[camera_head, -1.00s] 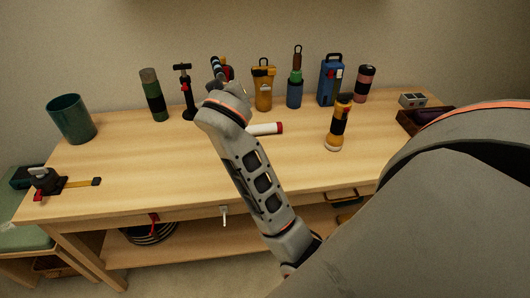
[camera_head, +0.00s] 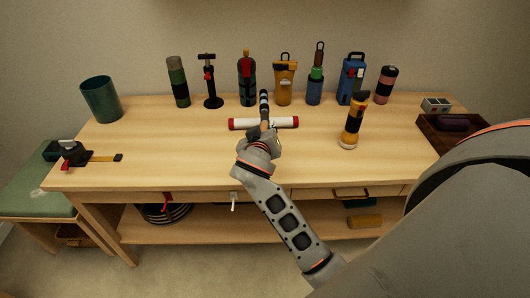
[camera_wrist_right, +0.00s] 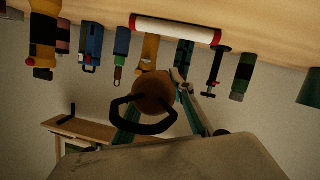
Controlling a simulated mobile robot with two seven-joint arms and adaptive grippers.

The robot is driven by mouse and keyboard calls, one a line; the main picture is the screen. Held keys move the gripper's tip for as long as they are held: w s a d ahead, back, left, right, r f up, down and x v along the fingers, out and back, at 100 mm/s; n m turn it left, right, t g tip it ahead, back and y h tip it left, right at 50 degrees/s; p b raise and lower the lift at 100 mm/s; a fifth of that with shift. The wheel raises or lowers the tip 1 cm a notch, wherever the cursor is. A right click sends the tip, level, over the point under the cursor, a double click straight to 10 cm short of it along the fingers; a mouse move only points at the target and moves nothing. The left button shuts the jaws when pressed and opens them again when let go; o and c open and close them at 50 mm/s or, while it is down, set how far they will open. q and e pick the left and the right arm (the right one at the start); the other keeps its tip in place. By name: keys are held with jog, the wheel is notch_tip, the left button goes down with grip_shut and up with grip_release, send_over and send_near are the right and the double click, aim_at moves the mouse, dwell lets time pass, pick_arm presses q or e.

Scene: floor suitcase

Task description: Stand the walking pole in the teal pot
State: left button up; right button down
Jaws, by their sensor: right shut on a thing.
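The teal pot (camera_head: 101,98) stands upright on the bench at the back left; it shows dark at the right edge of the wrist view (camera_wrist_right: 311,90). The walking pole (camera_head: 264,104) shows in the head view as a dark shaft with light bands, rising past my right gripper (camera_head: 266,132). In the right wrist view its brown knob (camera_wrist_right: 153,90) with a black strap loop sits between the fingers. My right gripper is shut on the pole, over the middle of the bench and well right of the pot. The pole's far part is hidden. My left gripper is out of view.
A white tube with red ends (camera_head: 290,123) lies behind the pole. A yellow-black flashlight (camera_head: 353,124) stands to the right. A green bottle (camera_head: 177,82), a black pump (camera_head: 210,88) and several other items line the back. The left-middle bench top is clear.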

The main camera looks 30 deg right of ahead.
notch_tip(320, 180, down, 9)
jog(key=shift+r+b, duration=0.15)
jog(key=shift+b, duration=0.3)
jog(key=shift+f+b, duration=0.3)
jog(key=shift+f, duration=0.15)
jog(key=shift+f, duration=0.2)
jog(key=c, duration=1.8)
grip_release()
jog(key=shift+o, duration=0.4)
